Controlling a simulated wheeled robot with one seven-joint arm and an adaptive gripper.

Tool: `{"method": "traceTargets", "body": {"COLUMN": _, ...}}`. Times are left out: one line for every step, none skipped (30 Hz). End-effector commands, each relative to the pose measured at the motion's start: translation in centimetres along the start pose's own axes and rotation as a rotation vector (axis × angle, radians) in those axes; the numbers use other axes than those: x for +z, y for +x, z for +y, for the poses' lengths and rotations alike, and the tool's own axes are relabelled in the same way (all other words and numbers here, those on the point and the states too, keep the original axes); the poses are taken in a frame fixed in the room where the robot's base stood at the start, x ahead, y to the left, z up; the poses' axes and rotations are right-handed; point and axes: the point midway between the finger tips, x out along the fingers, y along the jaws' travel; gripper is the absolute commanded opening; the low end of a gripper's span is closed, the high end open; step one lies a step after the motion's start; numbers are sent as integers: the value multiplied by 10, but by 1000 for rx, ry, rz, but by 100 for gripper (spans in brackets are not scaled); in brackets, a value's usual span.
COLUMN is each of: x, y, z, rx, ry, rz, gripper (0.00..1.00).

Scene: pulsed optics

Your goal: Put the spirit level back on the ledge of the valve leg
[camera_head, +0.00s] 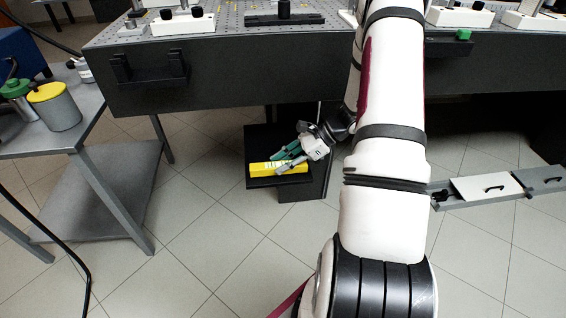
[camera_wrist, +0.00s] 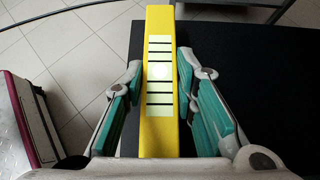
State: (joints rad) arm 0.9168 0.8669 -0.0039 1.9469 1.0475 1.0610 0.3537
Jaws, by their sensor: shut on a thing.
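The yellow spirit level (camera_head: 262,169) is over the black ledge (camera_head: 298,181) of the dark leg under the optical table. In the wrist view the yellow level (camera_wrist: 159,25) runs lengthwise between my fingers, with its pale vial and dark lines facing up. My gripper (camera_head: 283,163) has its grey and green fingers on both sides of the level, and it also shows in the wrist view (camera_wrist: 159,83). It is shut on the level. The black ledge surface (camera_wrist: 230,60) lies under it. Whether the level touches the ledge cannot be told.
The optical table (camera_head: 230,85) overhangs the ledge. A grey side table (camera_head: 90,110) with a yellow-lidded container (camera_head: 54,106) stands at left. A grey rail with panels (camera_head: 497,188) is at right. Tiled floor lies open in front of the ledge.

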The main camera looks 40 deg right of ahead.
Motion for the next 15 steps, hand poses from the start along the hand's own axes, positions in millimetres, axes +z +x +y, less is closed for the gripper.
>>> {"method": "traceTargets", "body": {"x": 0, "y": 0, "z": 0, "rx": 0, "ry": 0, "rz": 0, "gripper": 0}}
{"method": "traceTargets", "body": {"x": 0, "y": 0, "z": 0, "rx": 0, "ry": 0, "rz": 0, "gripper": 0}}
{"method": "traceTargets", "body": {"x": 0, "y": 0, "z": 0, "rx": 0, "ry": 0, "rz": 0, "gripper": 0}}
{"method": "traceTargets", "body": {"x": 0, "y": 0, "z": 0, "rx": 0, "ry": 0, "rz": 0, "gripper": 0}}
{"method": "traceTargets", "body": {"x": -1, "y": 1, "z": 0, "rx": 0, "ry": 0, "rz": 0, "gripper": 0}}
{"method": "traceTargets", "body": {"x": -1, "y": 1, "z": 0, "rx": 0, "ry": 0, "rz": 0, "gripper": 0}}
{"method": "traceTargets", "body": {"x": -1, "y": 1, "z": 0, "rx": 0, "ry": 0, "rz": 0, "gripper": 0}}
{"method": "traceTargets", "body": {"x": -2, "y": 1, "z": 0, "rx": 0, "ry": 0, "rz": 0, "gripper": 0}}
{"method": "traceTargets", "body": {"x": -2, "y": 2, "z": 0, "rx": 0, "ry": 0, "rz": 0, "gripper": 0}}
{"method": "traceTargets", "body": {"x": -2, "y": 2, "z": 0, "rx": 0, "ry": 0, "rz": 0, "gripper": 0}}
{"method": "traceTargets", "body": {"x": -3, "y": 2, "z": 0, "rx": 0, "ry": 0, "rz": 0, "gripper": 0}}
{"method": "traceTargets", "body": {"x": -3, "y": 3, "z": 0, "rx": 0, "ry": 0, "rz": 0, "gripper": 0}}
{"method": "traceTargets", "body": {"x": -4, "y": 3, "z": 0, "rx": 0, "ry": 0, "rz": 0, "gripper": 0}}
{"method": "traceTargets", "body": {"x": -4, "y": 3, "z": 0, "rx": 0, "ry": 0, "rz": -1, "gripper": 0}}
{"method": "traceTargets", "body": {"x": -4, "y": 3, "z": 0, "rx": 0, "ry": 0, "rz": -1, "gripper": 0}}
